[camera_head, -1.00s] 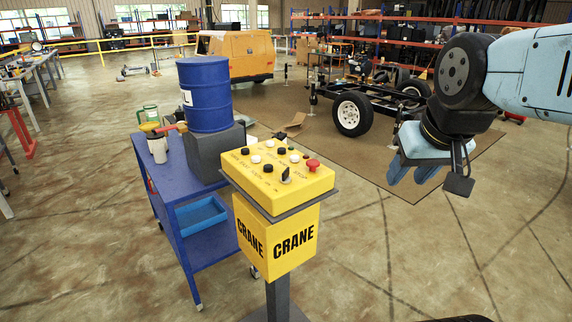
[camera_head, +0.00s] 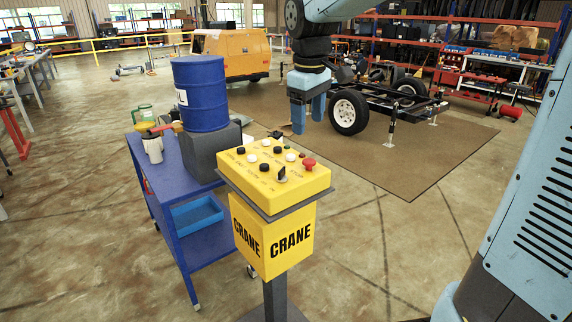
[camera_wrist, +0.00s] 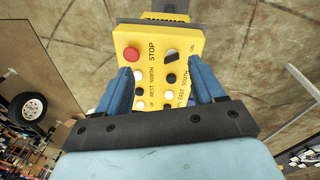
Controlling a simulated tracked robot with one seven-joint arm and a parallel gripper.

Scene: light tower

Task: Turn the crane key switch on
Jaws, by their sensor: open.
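The yellow crane control box (camera_head: 274,178) stands on a grey post in the middle of the head view, with several black and white buttons and a red stop button (camera_head: 309,164) on its sloped top. The black key switch (camera_head: 282,174) sits near the front of the panel. In the wrist view a dark key switch (camera_wrist: 171,54) shows near the ON label, across from the red button (camera_wrist: 132,54). My gripper (camera_head: 308,118) points down above and behind the panel, apart from it. Its blue fingers (camera_wrist: 166,85) are open and empty.
A blue cart (camera_head: 184,196) with a blue barrel (camera_head: 201,93) on a grey block stands close to the box's left. A wheeled chassis (camera_head: 385,96) stands on a brown mat (camera_head: 425,165) behind. The floor to the right of the box is mostly clear.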

